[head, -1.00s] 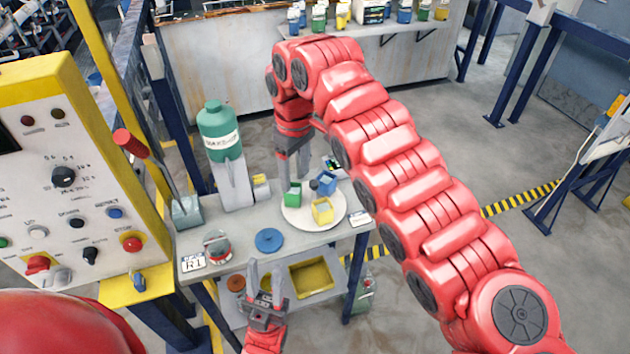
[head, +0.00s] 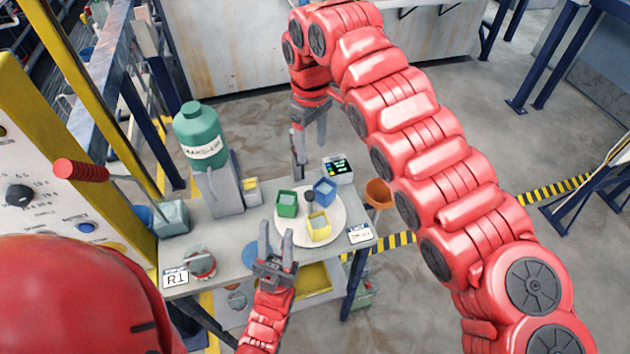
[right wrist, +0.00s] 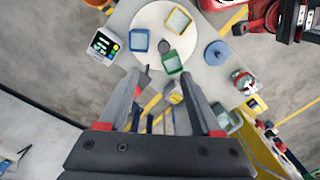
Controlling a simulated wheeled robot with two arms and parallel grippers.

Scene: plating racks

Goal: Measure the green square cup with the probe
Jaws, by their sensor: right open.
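The green square cup (head: 287,204) stands on a round white plate (head: 291,236) on the table, beside a blue square cup (head: 324,191) and a yellow one (head: 319,227). A small dark round piece (head: 309,196) sits between them. The green cup also shows in the right wrist view (right wrist: 173,64), beyond my fingertips. A meter with a lit screen (head: 338,169) stands behind the plate. I cannot clearly make out the probe. My right gripper (head: 311,146) is open and empty above the table's back edge. My left gripper (head: 276,232) is open and empty, in front of the plate.
A blue disc (head: 256,254) lies partly behind my left gripper. A red round item (head: 201,263) is at the front left. A yellow tray (head: 314,279) is below. An orange bowl (head: 379,193) is at right.

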